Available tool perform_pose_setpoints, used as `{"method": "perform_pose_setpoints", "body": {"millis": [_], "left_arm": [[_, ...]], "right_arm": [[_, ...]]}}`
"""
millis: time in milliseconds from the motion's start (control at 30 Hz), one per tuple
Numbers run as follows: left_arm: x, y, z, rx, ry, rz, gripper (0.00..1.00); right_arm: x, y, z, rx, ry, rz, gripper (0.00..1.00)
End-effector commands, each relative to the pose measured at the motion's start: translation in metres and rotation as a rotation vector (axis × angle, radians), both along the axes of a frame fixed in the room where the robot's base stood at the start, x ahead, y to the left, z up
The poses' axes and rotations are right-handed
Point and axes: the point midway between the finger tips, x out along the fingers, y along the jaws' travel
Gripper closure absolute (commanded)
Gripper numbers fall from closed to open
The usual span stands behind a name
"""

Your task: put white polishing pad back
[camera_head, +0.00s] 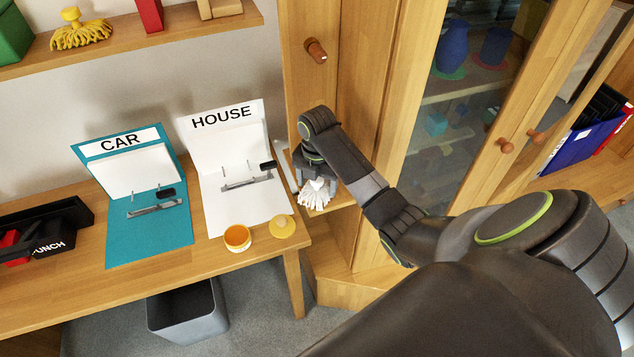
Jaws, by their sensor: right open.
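A white polishing pad (315,197) with a shaggy fringe is at a small wooden ledge (344,196) of the cabinet, just right of the table. My right gripper (316,184) points down directly over the pad, with its fingers apart around the pad's upper part. The gripper is open; whether the fingers touch the pad cannot be seen. The wrist hides the pad's top and part of the ledge. My left gripper is not in view.
The table (75,300) holds a teal CAR binder (150,240), a white HOUSE binder (240,210), an orange jar (237,238) and its yellow lid (283,226). A yellow shaggy duster (82,36) sits on the wall shelf (110,43). A glass-door cabinet (395,90) stands right. A grey bin (188,312) is below.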

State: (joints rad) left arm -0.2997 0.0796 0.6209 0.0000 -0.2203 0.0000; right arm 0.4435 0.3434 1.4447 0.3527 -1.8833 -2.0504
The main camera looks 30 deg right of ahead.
Motion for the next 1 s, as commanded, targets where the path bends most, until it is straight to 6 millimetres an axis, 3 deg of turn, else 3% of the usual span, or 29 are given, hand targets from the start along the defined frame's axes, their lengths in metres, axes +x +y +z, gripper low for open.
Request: {"method": "perform_pose_setpoints", "body": {"millis": [167,267,500,733,1000], "left_arm": [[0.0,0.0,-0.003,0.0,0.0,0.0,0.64],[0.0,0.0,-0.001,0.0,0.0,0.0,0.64],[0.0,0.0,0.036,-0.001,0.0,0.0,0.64],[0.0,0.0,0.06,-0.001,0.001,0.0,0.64],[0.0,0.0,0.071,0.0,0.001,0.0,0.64]], "right_arm": [[0.001,0.0,0.025,-0.002,-0.006,0.001,0.29],[0.002,-0.001,0.05,-0.003,-0.009,0.001,0.29],[0.001,0.0,0.085,0.0,-0.001,-0.001,0.29],[0.001,0.0,0.108,0.0,-0.001,-0.001,0.29],[0.001,0.0,0.119,0.0,-0.001,-0.001,0.29]]}}
